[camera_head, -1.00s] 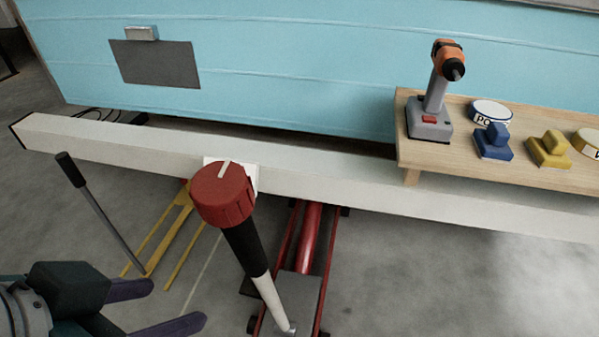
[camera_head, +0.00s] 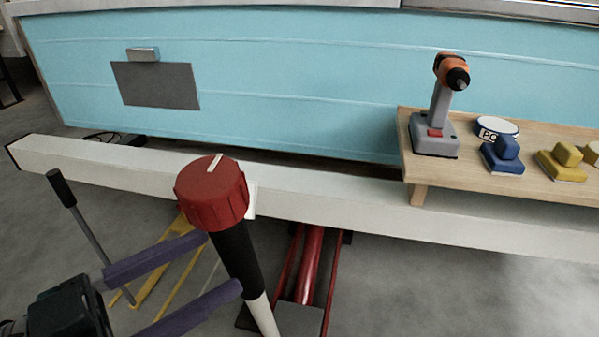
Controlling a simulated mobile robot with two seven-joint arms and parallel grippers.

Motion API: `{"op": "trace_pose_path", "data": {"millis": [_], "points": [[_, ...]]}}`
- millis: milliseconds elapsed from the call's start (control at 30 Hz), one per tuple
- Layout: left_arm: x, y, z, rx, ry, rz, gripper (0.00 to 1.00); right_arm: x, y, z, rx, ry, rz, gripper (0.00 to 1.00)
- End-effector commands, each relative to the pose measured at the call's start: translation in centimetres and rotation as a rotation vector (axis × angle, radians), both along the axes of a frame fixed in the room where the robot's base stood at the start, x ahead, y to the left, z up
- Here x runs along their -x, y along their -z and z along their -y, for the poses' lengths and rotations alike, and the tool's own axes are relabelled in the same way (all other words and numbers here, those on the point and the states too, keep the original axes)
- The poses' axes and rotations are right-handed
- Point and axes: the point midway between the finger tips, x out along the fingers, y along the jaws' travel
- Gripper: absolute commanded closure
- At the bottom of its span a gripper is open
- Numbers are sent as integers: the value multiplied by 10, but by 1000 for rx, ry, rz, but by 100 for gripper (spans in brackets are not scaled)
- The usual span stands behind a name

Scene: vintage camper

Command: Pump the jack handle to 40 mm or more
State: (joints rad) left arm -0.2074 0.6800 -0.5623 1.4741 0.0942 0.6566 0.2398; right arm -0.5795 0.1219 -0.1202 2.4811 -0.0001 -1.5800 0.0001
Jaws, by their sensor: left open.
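The red jack (camera_head: 310,265) lies on the floor under the white beam, partly hidden by it. Its handle, with a black grip (camera_head: 238,260) and a white shaft (camera_head: 263,315), leans up and left toward a red knob with a white mark (camera_head: 211,194), which covers the grip's top in the head view. My left gripper (camera_head: 222,264) comes in from the lower left with two purple fingers apart. Its fingertips reach the left edge of the black grip in the picture; I cannot tell whether they touch. My right gripper is out of view.
A white beam (camera_head: 340,196) runs across in front of the blue camper wall (camera_head: 290,90). A wooden shelf (camera_head: 470,165) at right holds a drill (camera_head: 440,105) and blue and yellow pieces. Left stands another black-gripped lever (camera_head: 85,225) beside a yellow frame (camera_head: 160,265).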

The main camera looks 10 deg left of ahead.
Motion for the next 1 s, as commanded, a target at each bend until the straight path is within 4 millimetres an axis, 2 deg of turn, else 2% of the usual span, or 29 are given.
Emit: {"op": "trace_pose_path", "data": {"millis": [100,300,500,733,1000], "points": [[-20,0,17,5,0,5,29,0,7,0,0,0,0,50],[-45,1,37,2,-2,2,29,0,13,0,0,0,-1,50],[-55,0,46,0,-1,0,29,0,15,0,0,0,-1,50],[-55,0,46,-1,-1,-1,29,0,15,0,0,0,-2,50],[-55,0,46,-1,-1,-1,58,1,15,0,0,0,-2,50]]}}
